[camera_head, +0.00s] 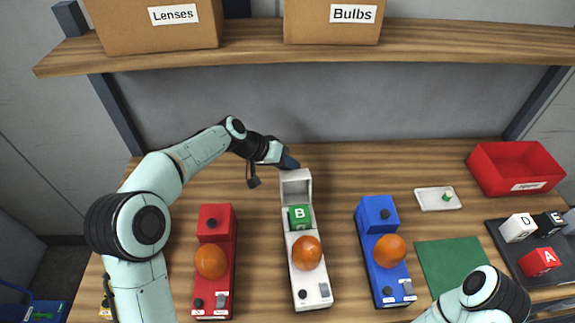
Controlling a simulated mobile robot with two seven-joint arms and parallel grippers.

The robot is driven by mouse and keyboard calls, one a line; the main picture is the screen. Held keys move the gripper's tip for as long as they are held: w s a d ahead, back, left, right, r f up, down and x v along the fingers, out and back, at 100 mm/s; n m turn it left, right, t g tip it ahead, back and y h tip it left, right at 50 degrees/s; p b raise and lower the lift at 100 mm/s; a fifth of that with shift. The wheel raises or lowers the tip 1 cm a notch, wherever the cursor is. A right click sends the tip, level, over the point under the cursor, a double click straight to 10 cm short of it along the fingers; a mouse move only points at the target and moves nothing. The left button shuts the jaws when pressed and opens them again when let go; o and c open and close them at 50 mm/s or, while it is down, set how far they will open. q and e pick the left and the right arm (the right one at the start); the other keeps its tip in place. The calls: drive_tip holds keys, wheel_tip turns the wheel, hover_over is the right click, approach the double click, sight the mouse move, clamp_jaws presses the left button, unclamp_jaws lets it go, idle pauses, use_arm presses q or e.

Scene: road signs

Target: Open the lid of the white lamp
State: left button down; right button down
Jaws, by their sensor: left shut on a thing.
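The white lamp (308,279) lies on the wooden bench in the middle, with an orange dome (306,252) on its top. Its lid (296,184) at the far end is raised, and a green block marked B (299,215) shows in the open compartment. My left gripper (288,163) is at the top edge of the lid, shut on it; its fingertips are small and dark here. My right arm comes in at the lower right, and its gripper is out of the picture.
A red lamp (214,270) stands left, a blue lamp (382,262) right. Right of them are a green mat (452,265), a white plate (438,199), a red bin (515,168) and a dark tray (547,259) with lettered blocks. A shelf (250,55) with boxes hangs above.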

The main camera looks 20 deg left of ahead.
use_arm(q)
drive_tip(key=shift+f, duration=0.75)
drive_tip(key=c, duration=1)
unclamp_jaws()
drive_tip(key=shift+d, duration=0.1)
drive_tip(key=v, duration=1.4)
drive_tip(key=shift+w, duration=0.3)
